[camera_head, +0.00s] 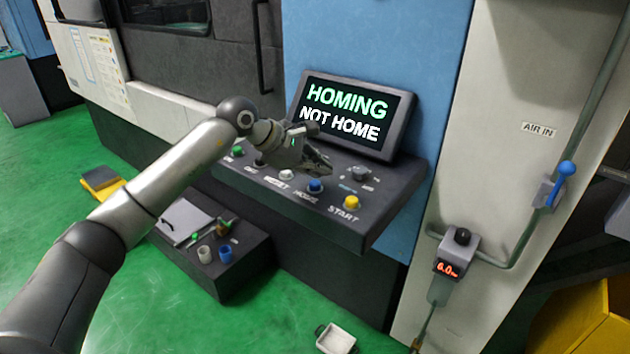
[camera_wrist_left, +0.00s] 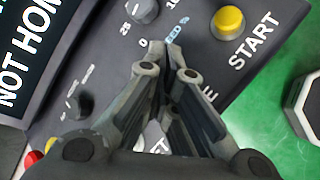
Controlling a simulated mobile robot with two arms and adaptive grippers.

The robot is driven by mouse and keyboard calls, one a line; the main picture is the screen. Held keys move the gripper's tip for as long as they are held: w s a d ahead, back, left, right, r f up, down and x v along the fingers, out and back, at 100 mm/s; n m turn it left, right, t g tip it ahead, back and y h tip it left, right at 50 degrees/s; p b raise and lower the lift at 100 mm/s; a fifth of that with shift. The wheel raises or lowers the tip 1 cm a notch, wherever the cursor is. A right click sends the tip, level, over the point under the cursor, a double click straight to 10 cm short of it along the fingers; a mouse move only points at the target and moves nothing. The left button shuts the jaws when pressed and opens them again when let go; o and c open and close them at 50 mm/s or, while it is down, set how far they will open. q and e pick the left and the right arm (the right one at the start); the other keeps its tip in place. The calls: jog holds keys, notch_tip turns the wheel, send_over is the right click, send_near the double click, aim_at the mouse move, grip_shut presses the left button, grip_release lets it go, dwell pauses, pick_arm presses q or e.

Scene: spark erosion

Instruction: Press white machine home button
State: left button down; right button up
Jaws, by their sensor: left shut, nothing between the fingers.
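The control panel (camera_head: 390,193) carries a blue button (camera_head: 315,186) above the label HOME. In the left wrist view the blue button is hidden behind my fingers; only the end of its label shows. My left gripper (camera_head: 326,165) is shut and empty, just above the panel, close above the blue button in the head view. It also shows in the left wrist view (camera_wrist_left: 165,48), fingertips together. I cannot tell whether it touches the panel. The screen (camera_head: 350,115) reads HOMING in green and NOT HOME in white. My right gripper is not in view.
A yellow START button (camera_head: 351,202) sits right of the blue one, a white button (camera_head: 286,175) left of it. A speed knob (camera_head: 361,173) is behind. A low dark box (camera_head: 247,261) with cups stands below. An air valve (camera_head: 565,170) is at right.

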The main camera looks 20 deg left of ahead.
aim_at(317, 185)
pick_arm(q)
jog(key=shift+r, duration=0.1)
jog(key=shift+r+p, duration=1.35)
jog(key=shift+r, duration=1.1)
